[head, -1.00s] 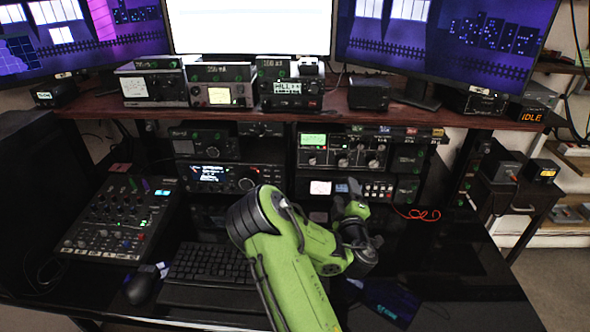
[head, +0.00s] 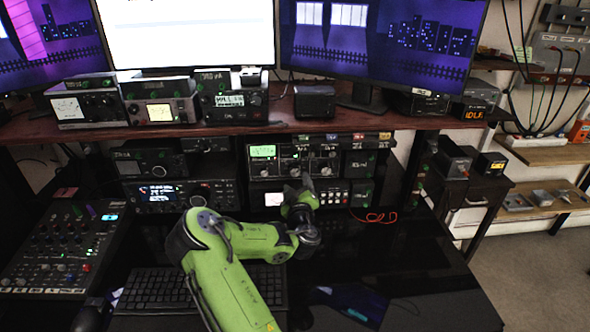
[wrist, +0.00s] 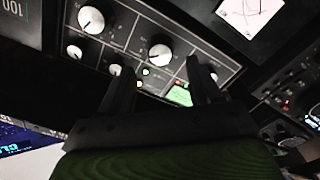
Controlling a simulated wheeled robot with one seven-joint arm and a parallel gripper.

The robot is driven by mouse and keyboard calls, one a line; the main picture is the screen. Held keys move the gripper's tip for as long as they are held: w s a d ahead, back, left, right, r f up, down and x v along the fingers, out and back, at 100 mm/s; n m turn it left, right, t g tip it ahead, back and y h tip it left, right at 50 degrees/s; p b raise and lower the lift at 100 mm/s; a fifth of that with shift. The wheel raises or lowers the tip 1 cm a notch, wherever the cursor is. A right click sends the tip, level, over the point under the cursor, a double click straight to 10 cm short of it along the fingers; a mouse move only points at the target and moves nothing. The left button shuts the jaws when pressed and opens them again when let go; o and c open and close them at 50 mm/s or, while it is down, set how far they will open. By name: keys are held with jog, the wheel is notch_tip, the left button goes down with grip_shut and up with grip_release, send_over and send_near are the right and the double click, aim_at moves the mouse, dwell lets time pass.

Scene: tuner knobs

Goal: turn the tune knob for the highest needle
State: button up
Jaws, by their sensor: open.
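The tuner panel (head: 290,160) stands on the shelf below the desk top, with a lit green meter (head: 263,151) at its upper left and several light knobs. In the wrist view the panel shows a large knob (wrist: 160,53) between and beyond the fingers, another large knob (wrist: 91,20) at upper left, and smaller knobs around them. Labels are unreadable, so I cannot tell which is the tune knob. The green meter (wrist: 180,95) is partly hidden by the right finger; its needle cannot be read. My gripper (wrist: 160,82) is open and empty, in front of the panel. In the head view my gripper (head: 306,180) covers the panel's lower part.
A radio with a lit display (head: 180,195) stands left of the tuner. A button unit (head: 335,194) is below it. A red cable (head: 374,217) lies to the right. A keyboard (head: 200,288) and mixer (head: 65,245) are on the desk. The desk's right front is mostly clear.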

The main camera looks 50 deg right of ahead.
aim_at(296, 173)
jog(key=x, duration=0.5)
jog(key=shift+w+d, duration=0.1)
jog(key=c, duration=1)
jog(key=shift+p, duration=0.3)
jog(key=shift+c, duration=0.2)
jog(key=shift+n, duration=0.3)
jog(key=n+p, duration=0.1)
jog(key=n, duration=0.2)
jog(key=shift+n+p, duration=0.75)
jog(key=shift+n, duration=1.25)
